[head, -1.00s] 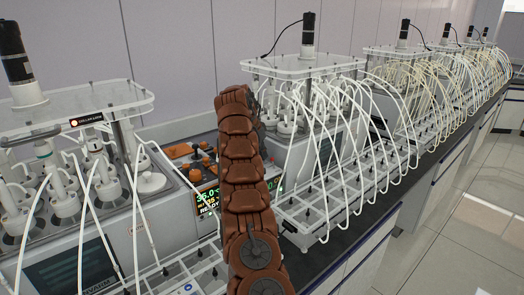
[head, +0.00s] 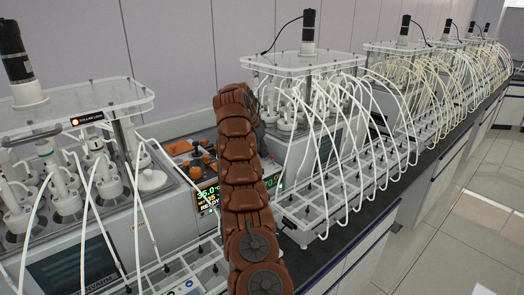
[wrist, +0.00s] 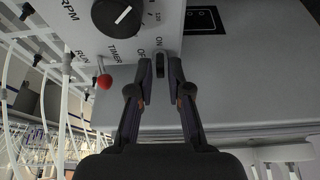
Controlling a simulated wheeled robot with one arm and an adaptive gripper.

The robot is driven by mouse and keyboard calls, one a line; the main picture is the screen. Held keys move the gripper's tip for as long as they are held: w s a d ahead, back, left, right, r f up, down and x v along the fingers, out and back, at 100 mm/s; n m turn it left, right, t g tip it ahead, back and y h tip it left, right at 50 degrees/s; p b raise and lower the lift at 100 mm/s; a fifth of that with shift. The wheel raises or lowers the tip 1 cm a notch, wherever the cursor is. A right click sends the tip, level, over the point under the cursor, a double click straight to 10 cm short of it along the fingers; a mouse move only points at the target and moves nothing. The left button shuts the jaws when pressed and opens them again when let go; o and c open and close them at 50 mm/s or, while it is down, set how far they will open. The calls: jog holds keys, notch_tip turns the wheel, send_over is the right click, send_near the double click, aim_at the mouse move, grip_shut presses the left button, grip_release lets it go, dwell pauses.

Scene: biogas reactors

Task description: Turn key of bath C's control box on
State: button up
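In the wrist view, a light grey control panel (wrist: 122,46) carries a black knob (wrist: 117,16), a red-tipped toggle (wrist: 104,81), and RPM, TIMER, RUN, ON and OFF lettering. A small dark key or switch (wrist: 159,64) is beside the ON and OFF marks. My gripper (wrist: 160,72) is open, with one fingertip on each side of this dark piece; narrow gaps seem to show, and contact cannot be told. Its exact turn angle is unclear. In the head view, my arm covers the gripper and much of the area behind it. No bath letter is readable.
A lit display (head: 207,197) and orange-topped unit (head: 190,155) show left of my arm. Reactor baths with clear lids (head: 300,64) and many white tubes line the bench. White tube racks (head: 310,222) stand along the front. The floor (head: 450,235) at right is clear.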

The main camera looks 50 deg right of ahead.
jog(key=shift+o, duration=1)
jog(key=shift+s+f+n+t+b, duration=0.1)
jog(key=shift+n+t+b, duration=0.2)
jog(key=shift+n+b, duration=0.5)
jog(key=shift+n+b, duration=0.5)
jog(key=shift+b, duration=0.6)
jog(key=n+t, duration=0.1)
jog(key=n+b, duration=0.1)
jog(key=n, duration=0.1)
jog(key=shift+s+r+t, duration=0.1)
jog(key=shift+r+t, duration=0.1)
jog(key=shift+t, duration=0.2)
jog(key=shift+d+n+y, duration=0.1)
jog(key=shift+n+y, duration=0.2)
jog(key=shift+n, duration=0.7)
jog(key=shift+n+t+y+p, duration=0.35)
jog(key=shift+n+t, duration=0.25)
jog(key=shift+n, duration=0.5)
jog(key=n+t+y, duration=0.1)
jog(key=n, duration=0.3)
jog(key=shift+s+d+p, duration=0.1)
jog(key=shift+d+p, duration=0.05)
jog(key=shift+p, duration=0.2)
jog(key=shift+n+y+p, duration=0.25)
jog(key=shift+n+p, duration=0.3)
jog(key=shift+n, duration=0.15)
